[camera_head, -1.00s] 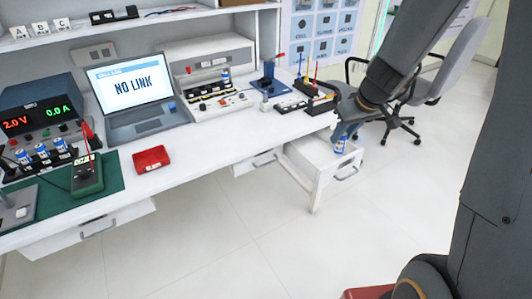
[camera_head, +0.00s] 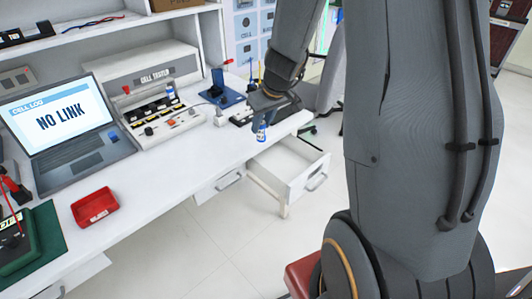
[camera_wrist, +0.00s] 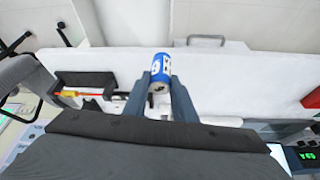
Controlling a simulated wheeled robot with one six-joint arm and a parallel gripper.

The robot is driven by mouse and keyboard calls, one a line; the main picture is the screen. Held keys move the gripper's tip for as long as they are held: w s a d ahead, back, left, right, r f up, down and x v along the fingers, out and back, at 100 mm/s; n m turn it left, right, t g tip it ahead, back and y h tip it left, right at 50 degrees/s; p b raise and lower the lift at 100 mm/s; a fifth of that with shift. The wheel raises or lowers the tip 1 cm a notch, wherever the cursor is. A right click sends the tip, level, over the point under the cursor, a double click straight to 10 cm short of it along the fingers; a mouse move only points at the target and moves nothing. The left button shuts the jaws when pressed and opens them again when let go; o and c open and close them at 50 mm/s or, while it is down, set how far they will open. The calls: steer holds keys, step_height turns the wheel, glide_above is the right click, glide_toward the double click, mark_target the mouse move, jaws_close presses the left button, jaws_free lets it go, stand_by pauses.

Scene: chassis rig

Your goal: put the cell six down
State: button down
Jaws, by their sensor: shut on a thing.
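My gripper (camera_head: 265,114) is shut on a blue-and-white cell (camera_head: 262,132). In the wrist view the cell (camera_wrist: 161,68) sits between the two fingertips (camera_wrist: 161,84), its end towards the camera. Another blue-and-white cell (camera_head: 170,92) stands at the cell tester (camera_head: 152,75).
A red tray (camera_head: 95,207) and a laptop (camera_head: 70,127) are on the bench (camera_head: 165,170). A blue stand (camera_head: 226,98) is left of my gripper. The white drawer (camera_head: 300,180) is open. Bare bench lies between the tray and my gripper.

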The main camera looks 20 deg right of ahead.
steer(key=w+d+f+m+h+p, duration=0.1)
steer(key=d+f+m+p, duration=0.1)
steer(key=d+m+p, duration=0.15)
steer(key=m+h+b, duration=0.2)
steer(key=m+b, duration=0.2)
steer(key=b, duration=0.5)
glide_above(282, 167)
step_height(282, 167, down, 15)
steer(key=shift+r, duration=0.1)
steer(key=shift+f, duration=0.2)
steer(key=c, duration=1.9)
jaws_free()
steer(key=shift+b, duration=0.35)
steer(key=o, duration=0.4)
steer(key=shift+o, duration=0.2)
